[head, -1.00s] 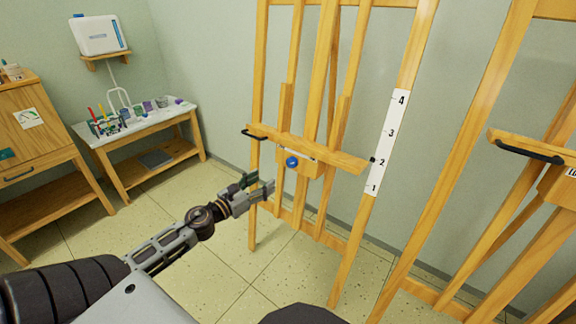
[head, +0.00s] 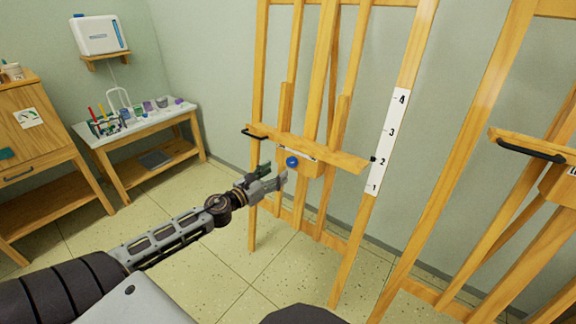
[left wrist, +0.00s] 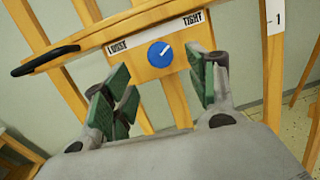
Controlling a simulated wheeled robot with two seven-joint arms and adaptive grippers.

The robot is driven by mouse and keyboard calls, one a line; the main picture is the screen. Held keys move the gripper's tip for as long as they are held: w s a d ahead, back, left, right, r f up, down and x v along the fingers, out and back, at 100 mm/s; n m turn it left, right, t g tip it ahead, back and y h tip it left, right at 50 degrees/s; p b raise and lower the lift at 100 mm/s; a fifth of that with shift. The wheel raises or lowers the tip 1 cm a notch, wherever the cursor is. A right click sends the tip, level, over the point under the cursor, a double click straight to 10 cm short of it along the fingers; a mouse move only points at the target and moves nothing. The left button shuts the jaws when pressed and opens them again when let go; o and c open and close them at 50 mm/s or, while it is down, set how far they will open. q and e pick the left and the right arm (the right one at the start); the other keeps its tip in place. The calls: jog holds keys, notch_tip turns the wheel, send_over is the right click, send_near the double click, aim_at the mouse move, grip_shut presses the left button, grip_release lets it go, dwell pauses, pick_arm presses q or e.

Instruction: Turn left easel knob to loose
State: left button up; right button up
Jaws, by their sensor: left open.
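The left easel (head: 318,100) is wooden and stands in the middle of the head view. Its round blue knob (head: 292,162) sits on a wooden block under the ledge. In the left wrist view the knob (left wrist: 160,54) has a white pointer line tilted up and right, toward the TIGHT end of the label (left wrist: 193,19); LOOSE is at the left. My left gripper (head: 279,178) is open and empty, just short of the knob and slightly below it in the head view. In the left wrist view its green-padded fingers (left wrist: 160,92) stand apart on either side, below the knob. My right gripper is not in view.
A black handle (left wrist: 45,60) sticks out at the ledge's left end. A numbered white scale (head: 388,142) runs up the easel's right leg. A second easel (head: 530,150) stands at the right. A supply table (head: 140,128) and a cabinet (head: 40,150) stand at the left.

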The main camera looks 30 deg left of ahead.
aim_at(290, 163)
pick_arm(q)
jog(key=shift+w+d, duration=0.15)
jog(key=shift+w, duration=1.05)
jog(key=shift+w+d, duration=0.15)
jog(key=shift+w, duration=1)
jog(key=shift+w+d+b, duration=0.2)
jog(key=shift+w+b, duration=0.15)
jog(key=shift+w, duration=1)
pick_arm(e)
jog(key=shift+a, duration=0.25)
pick_arm(q)
jog(key=c, duration=1)
jog(key=shift+c, duration=0.2)
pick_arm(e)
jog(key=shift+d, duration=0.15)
